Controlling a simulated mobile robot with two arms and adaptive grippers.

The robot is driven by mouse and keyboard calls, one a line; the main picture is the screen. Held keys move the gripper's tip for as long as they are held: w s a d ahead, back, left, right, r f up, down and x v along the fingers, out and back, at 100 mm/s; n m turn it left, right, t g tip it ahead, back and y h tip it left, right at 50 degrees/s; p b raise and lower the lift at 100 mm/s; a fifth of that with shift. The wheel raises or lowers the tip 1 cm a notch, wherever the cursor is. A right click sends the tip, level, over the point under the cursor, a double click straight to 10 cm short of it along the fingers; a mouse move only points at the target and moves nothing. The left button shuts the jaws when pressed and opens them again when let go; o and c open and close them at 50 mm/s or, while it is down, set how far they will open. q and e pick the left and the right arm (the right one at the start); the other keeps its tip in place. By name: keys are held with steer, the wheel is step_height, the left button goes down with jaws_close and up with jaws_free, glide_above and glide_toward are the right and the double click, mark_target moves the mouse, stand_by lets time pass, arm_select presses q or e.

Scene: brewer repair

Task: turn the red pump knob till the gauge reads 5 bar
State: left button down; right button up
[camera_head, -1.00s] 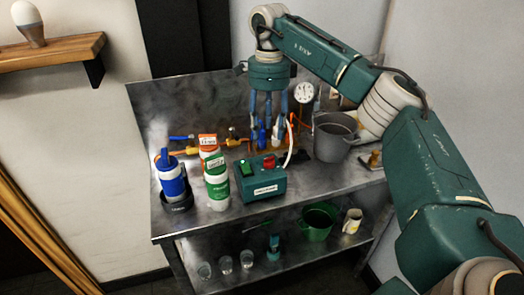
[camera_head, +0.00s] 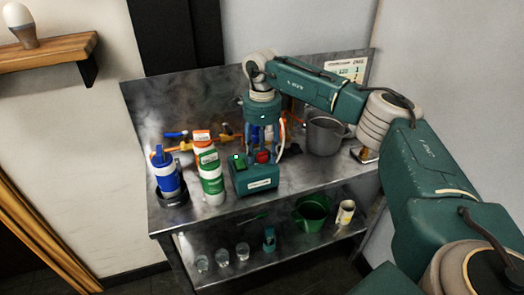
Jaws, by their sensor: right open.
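The red pump knob (camera_head: 262,157) sits on top of the green pump box (camera_head: 257,181), beside a lit green switch (camera_head: 238,161). My right gripper (camera_head: 265,148) points down with its blue fingers open, right at the knob. I cannot tell whether the fingers touch the knob or stand just above or behind it. The gauge does not show; my right arm covers the area behind. My left gripper is not in view.
White, green and orange bottles (camera_head: 211,178) and a blue bottle in a black holder (camera_head: 167,172) stand left of the pump box. A grey pot (camera_head: 324,137) stands to the right. The steel table's front (camera_head: 215,217) is clear. Glasses and a green bucket (camera_head: 313,211) are on the lower shelf.

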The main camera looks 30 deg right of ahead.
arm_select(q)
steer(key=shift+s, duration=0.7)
arm_select(e)
steer(key=c, duration=1.2)
steer(key=shift+o, duration=0.2)
steer(key=shift+m, duration=0.3)
